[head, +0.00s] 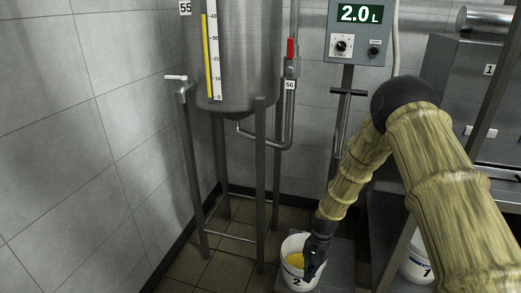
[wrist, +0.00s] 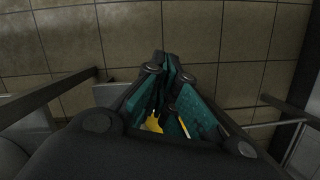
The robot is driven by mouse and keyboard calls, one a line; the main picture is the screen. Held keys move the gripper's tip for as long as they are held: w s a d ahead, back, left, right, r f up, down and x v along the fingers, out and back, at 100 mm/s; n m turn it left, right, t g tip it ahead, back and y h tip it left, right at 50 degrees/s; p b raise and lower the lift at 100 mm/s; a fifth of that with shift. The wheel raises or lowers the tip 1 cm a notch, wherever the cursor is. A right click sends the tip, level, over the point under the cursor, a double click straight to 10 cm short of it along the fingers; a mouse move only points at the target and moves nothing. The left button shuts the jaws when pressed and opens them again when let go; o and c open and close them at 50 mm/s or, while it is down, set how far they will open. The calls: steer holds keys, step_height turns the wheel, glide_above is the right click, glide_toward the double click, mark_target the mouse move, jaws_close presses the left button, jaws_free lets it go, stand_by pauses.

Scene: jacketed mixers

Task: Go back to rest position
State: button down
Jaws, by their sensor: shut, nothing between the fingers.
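My gripper (head: 312,270) points down at the end of my arm, at the bottom middle of the head view. It overlaps the right side of a white bucket marked 2 (head: 291,282), which holds something yellow. I cannot tell whether the fingertips are inside the bucket or in front of it. In the wrist view the teal-padded fingers (wrist: 166,62) meet at their tips, with nothing between them. A yellow patch (wrist: 153,123) shows through the gap behind the tips.
A steel tank (head: 250,55) on legs stands left of the bucket, with a red-handled valve (head: 290,48) and pipe. A control box reading 2.0 L (head: 358,32) stands on a post behind. Another bucket marked 1 (head: 417,266) is at right, partly behind my arm.

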steer(key=s+d+f+n+b, duration=0.25)
steer(key=s+f+b, duration=0.25)
steer(key=s+f, duration=1.2)
steer(key=s+d+n+t+h+b, duration=0.25)
steer(key=s+n+b, duration=0.2)
steer(key=s, duration=1.75)
step_height(320, 180, up, 31)
steer(key=p, duration=3)
steer(key=shift+w+y+p, duration=0.35)
steer(key=shift+w+y, duration=0.05)
steer(key=shift+y, duration=0.05)
